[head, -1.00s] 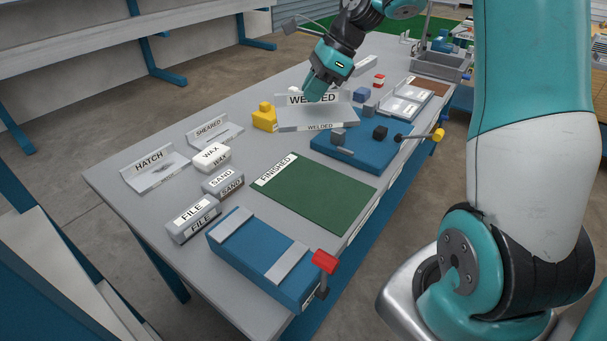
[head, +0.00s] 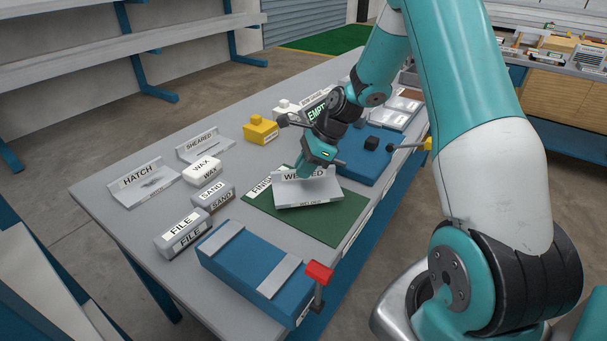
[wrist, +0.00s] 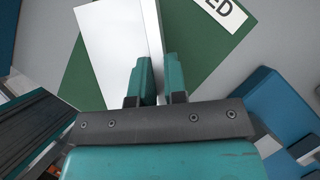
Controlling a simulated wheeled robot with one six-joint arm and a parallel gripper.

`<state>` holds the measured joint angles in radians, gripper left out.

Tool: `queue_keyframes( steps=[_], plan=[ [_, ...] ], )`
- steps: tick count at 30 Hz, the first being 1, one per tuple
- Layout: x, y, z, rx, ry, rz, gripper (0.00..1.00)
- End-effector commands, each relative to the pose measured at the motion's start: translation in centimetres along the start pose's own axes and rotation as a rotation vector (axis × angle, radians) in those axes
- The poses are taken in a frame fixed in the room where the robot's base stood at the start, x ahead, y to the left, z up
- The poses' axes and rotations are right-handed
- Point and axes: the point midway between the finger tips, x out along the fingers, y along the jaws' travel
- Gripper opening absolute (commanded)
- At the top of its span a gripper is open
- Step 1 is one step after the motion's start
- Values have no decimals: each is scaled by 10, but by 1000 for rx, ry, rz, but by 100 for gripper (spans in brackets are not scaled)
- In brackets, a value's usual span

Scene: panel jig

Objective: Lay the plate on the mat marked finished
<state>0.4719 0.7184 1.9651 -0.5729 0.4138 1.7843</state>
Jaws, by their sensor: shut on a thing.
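The plate (head: 312,196) is a pale L-shaped piece with an upright flange lettered WELDED and a flat part with a smaller WELDED label. My gripper (head: 306,170) is shut on the flange from above. In the wrist view, the flange of the plate (wrist: 112,55) runs between the fingertips of my gripper (wrist: 158,75). The green mat (head: 330,228) has a white FINISHED label, partly covered by the plate and gripper. The plate is over the mat's far part, roughly level. I cannot tell whether it touches the mat.
A blue fixture with a red-handled clamp (head: 262,262) stands at the mat's near side. Another blue fixture (head: 365,165) is beyond it. FILE (head: 180,232), SAND (head: 214,195) and WAX (head: 203,170) blocks stand left.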

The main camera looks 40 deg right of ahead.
Motion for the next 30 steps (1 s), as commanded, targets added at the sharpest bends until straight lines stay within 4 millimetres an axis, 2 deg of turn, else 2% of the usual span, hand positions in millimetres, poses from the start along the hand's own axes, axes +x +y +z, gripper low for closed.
queue_keyframes(
  steps=[1, 4, 14, 15, 18, 26, 30],
  plan=[
    [8, 0, -4, 0, -1, 2, 0],
    [16, 0, -9, 0, -1, 0, 0],
    [18, 0, -10, -1, -1, -2, 0],
    [18, 0, -10, -1, 0, -1, 19],
    [18, 0, -10, -1, 0, -1, 38],
    [18, 0, -10, -1, 0, -1, 38],
    [6, -1, -9, 0, 0, -3, 38]
  ],
)
